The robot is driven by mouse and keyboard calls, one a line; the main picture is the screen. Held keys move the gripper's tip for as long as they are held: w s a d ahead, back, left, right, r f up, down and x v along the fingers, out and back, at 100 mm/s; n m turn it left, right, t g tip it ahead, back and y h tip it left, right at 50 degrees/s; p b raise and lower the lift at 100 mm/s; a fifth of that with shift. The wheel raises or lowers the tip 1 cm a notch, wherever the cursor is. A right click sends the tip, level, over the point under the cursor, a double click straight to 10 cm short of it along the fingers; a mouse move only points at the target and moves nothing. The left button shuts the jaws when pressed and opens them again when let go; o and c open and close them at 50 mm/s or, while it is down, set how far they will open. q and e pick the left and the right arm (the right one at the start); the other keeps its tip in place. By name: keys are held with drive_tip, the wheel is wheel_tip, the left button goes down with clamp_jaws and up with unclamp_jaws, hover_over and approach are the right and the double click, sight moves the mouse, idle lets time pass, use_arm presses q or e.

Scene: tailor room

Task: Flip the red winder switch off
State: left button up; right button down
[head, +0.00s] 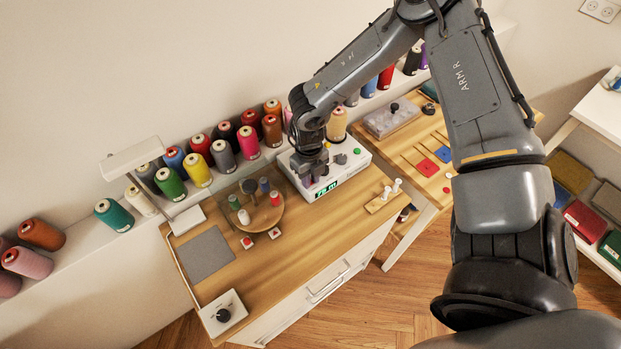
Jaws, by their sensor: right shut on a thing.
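Two small switch-like pieces with red tops, a left one (247,242) and a right one (275,234), lie on the wooden table in front of the round spool stand (262,222). I cannot tell which, if either, is the winder switch, nor its position. My right gripper (310,183) reaches down onto the white control box (350,172) with a lit green display (326,190). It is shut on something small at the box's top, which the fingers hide. The red pieces are apart from it, to the lower left. My left gripper is out of view.
Thread cones (198,169) line the ledge behind the table. A white lamp (132,157) stands at left, by a grey mat (205,255) and a black knob on a white plate (223,313). White pegs (387,193) stand right of the box. The table's front middle is clear.

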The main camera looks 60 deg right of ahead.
drive_tip(key=shift+w+d+f+g+y+b, duration=0.25)
drive_tip(key=shift+g+b, duration=0.25)
drive_tip(key=shift+b, duration=0.5)
drive_tip(key=shift+r+g+y+b, duration=0.2)
drive_tip(key=shift+g+y+b, duration=0.05)
drive_tip(key=shift+g+b, duration=0.3)
drive_tip(key=shift+r, duration=0.1)
drive_tip(key=c, duration=1)
unclamp_jaws()
drive_tip(key=shift+o, duration=0.2)
drive_tip(key=shift+w+r, duration=0.2)
drive_tip(key=shift+r, duration=0.25)
drive_tip(key=p+v, duration=0.1)
drive_tip(key=v, duration=0.9)
